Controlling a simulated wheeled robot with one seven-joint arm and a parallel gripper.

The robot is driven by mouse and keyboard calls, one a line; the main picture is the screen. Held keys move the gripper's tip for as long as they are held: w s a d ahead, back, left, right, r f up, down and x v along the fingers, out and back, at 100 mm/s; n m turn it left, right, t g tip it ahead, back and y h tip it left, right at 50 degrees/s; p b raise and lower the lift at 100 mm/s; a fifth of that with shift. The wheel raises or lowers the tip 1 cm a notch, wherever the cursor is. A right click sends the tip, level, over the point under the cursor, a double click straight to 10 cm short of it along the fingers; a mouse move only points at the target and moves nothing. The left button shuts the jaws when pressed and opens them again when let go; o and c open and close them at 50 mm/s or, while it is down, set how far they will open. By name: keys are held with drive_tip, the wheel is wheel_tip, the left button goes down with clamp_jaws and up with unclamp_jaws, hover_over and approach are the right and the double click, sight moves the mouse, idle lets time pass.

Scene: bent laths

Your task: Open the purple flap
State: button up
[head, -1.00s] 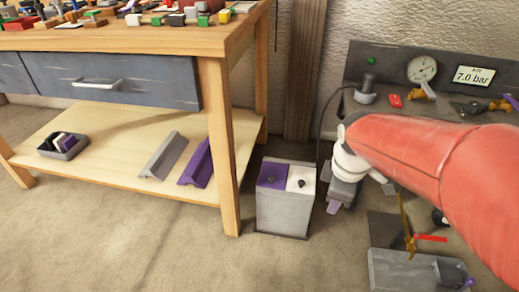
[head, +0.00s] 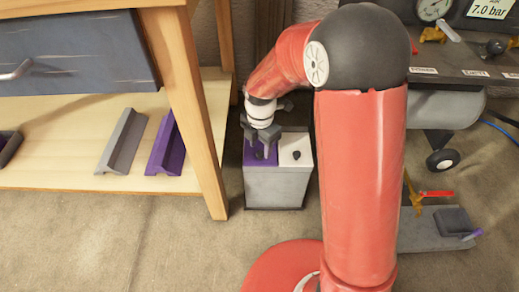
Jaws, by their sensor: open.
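The purple flap (head: 250,158) lies flat on the left half of the top of a grey bin (head: 275,188) on the floor. A small dark knob (head: 259,155) stands on the flap. A white flap (head: 294,145) with its own dark knob covers the right half. My gripper (head: 261,150) points down over the purple flap with its fingers apart, one on each side of the knob. I cannot tell whether the fingers touch the knob. My gripper hides the back part of the purple flap.
A wooden workbench leg (head: 185,110) stands close left of the bin. The bench's lower shelf (head: 60,170) holds a grey lath (head: 122,142) and a purple lath (head: 164,146). A compressor-like unit (head: 445,108) stands at the right. Floor in front of the bin is clear at the left.

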drive_tip(key=shift+f, duration=1.15)
drive_tip(key=shift+c, duration=0.3)
clamp_jaws()
